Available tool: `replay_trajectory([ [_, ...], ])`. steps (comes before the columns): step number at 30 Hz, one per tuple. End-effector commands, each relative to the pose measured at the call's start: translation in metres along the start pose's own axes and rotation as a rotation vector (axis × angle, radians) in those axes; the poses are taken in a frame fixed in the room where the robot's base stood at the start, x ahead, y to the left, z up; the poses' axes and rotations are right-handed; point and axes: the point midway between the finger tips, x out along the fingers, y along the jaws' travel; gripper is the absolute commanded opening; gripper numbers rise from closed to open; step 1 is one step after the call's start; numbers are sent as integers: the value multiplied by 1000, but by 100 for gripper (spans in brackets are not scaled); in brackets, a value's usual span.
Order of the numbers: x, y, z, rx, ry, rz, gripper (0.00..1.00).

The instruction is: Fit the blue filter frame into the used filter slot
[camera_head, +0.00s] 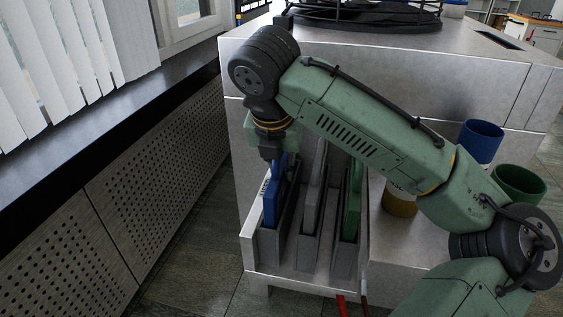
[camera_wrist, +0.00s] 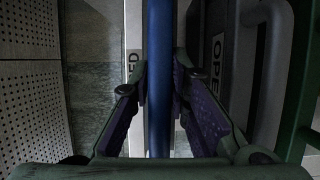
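The blue filter frame (camera_head: 272,196) stands upright at the leftmost narrow slot (camera_head: 268,243) of the metal rack in the head view, its lower part hidden by the slot's walls. My gripper (camera_head: 271,155) points down onto its top edge. In the wrist view the blue frame (camera_wrist: 159,80) runs as a vertical bar between my fingers (camera_wrist: 161,88), which lie close against both its sides. A label ending in "ED" (camera_wrist: 133,62) shows just left of the frame. How deep the frame sits cannot be seen.
A grey frame (camera_head: 315,190) and a green frame (camera_head: 352,205) stand in the slots to the right. A label reading "OPE" (camera_wrist: 217,58) shows on the right. Blue (camera_head: 481,140) and green (camera_head: 519,183) cups stand beyond my arm. A perforated panel (camera_head: 150,170) is on the left.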

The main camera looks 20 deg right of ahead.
Motion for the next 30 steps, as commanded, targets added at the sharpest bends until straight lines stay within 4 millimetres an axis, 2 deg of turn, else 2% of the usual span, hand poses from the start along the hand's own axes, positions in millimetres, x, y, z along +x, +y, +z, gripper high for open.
replay_trajectory([
  [8,0,0,0,0,1,-1,36],
  [20,-6,0,2,0,-1,-1,36],
  [23,-19,0,2,0,-1,-1,36],
  [30,-72,0,2,-1,-3,-3,36],
])
